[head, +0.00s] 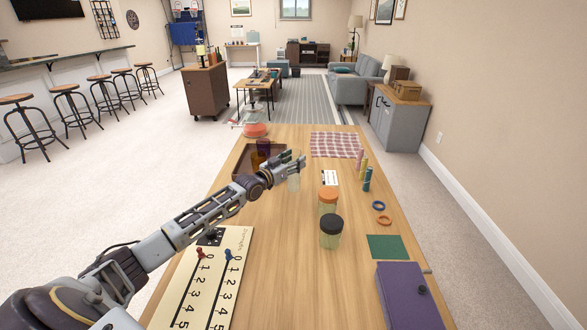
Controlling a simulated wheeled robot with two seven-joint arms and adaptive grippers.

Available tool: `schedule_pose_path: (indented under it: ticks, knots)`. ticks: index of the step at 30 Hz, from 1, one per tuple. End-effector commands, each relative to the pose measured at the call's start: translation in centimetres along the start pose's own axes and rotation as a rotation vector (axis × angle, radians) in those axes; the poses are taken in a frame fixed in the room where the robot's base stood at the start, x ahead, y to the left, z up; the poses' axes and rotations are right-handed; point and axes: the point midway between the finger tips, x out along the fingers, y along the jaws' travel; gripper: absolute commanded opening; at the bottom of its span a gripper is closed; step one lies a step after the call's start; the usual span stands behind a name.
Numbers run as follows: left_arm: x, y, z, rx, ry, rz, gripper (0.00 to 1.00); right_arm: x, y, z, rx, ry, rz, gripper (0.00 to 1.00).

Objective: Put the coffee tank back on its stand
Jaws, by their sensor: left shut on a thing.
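My left gripper (296,166) reaches in over the wooden table (280,235) from the left, at the far half of the table. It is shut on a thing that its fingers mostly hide. A small pale, see-through container (293,183) shows just below the fingers and looks like the held thing; I cannot tell for sure that it is the coffee tank. I cannot clearly pick out the stand. A dark brown tray (240,174) lies left of the gripper, partly hidden by it, with a dark bottle-like thing (262,150) at it. My right gripper is not in view.
Jars with an orange lid (328,195) and a black lid (332,223) stand right of the gripper. A checked cloth (336,145), coloured cylinders (367,180), rings (384,220), a green mat (388,247), a purple box (410,295) and a scoreboard (234,285) lie around.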

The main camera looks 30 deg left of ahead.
Motion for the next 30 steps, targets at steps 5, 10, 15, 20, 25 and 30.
schedule_pose_path:
  ticks: [5,10,15,20,25,30]
  knots:
    - [0.0,0.0,1.9,-0.001,0.001,-0.001,0.00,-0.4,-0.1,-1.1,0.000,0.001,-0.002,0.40]
    - [0.0,0.0,3.0,0.001,0.002,0.000,0.00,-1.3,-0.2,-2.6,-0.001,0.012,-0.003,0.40]
    - [0.0,0.0,3.0,0.001,0.003,0.000,0.00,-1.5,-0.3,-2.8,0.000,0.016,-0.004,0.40]
    - [0.0,0.0,3.0,0.001,0.002,0.000,0.00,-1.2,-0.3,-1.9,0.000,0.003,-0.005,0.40]
    - [0.0,0.0,3.2,0.000,0.002,0.000,0.00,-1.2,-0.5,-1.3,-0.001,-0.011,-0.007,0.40]
    - [0.0,0.0,3.4,0.000,-0.001,0.000,0.72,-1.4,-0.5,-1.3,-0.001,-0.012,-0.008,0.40]
